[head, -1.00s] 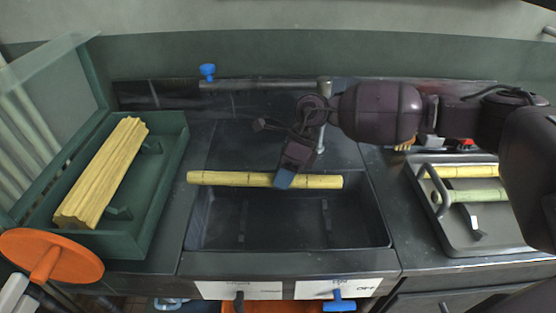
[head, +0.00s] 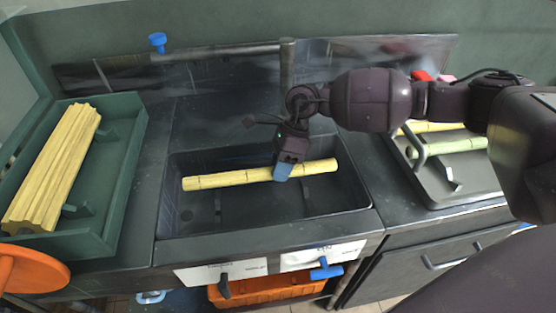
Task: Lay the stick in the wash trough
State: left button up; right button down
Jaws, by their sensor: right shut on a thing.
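A yellow jointed stick (head: 228,179) lies lengthwise, slightly tilted up to the right, over the dark wash trough (head: 262,226) in the middle of the counter. My right gripper (head: 282,172) comes in from the right and is shut on the stick, right of its middle. The stick appears within the trough's outline, but I cannot tell whether it touches the trough floor. The gripper's blue fingertips hide a short part of the stick. My left gripper is not in view.
A green tray (head: 120,190) with a bundle of yellow sticks (head: 55,165) stands left. A metal tray (head: 472,187) with more sticks is right. A tap pipe (head: 287,65) rises behind the trough. An orange wheel (head: 35,268) is front left; an orange crate (head: 265,291) sits below.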

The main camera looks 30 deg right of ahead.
jog(key=shift+f+b, duration=1.35)
jog(key=shift+f, duration=2.9)
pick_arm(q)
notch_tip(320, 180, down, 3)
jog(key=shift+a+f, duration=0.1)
pick_arm(e)
jog(key=shift+f, duration=0.3)
jog(key=c, duration=1.1)
grip_release()
jog(key=o, duration=0.4)
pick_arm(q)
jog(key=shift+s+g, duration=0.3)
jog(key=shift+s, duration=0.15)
pick_arm(e)
jog(key=shift+o, duration=0.2)
